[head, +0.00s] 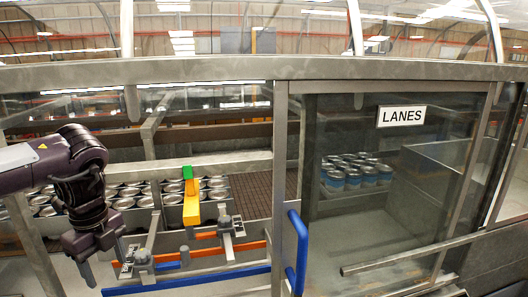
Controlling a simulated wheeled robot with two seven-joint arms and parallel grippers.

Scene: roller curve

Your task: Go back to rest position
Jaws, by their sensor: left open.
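My left arm comes in from the left edge, dark purple-grey, and bends downward. My left gripper (104,266) hangs pointing down at the lower left, with its fingers apart and nothing seen between them. It is in front of the machine's open side, left of the orange and blue guide rails (205,253). Whether it touches the frame beside it cannot be told. My right gripper is not in view.
Cans (354,174) stand behind the glass. More cans (145,202) stand at the left behind my gripper. A yellow and green block (191,205) stands above the rails. A metal beam (200,70) crosses the top.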

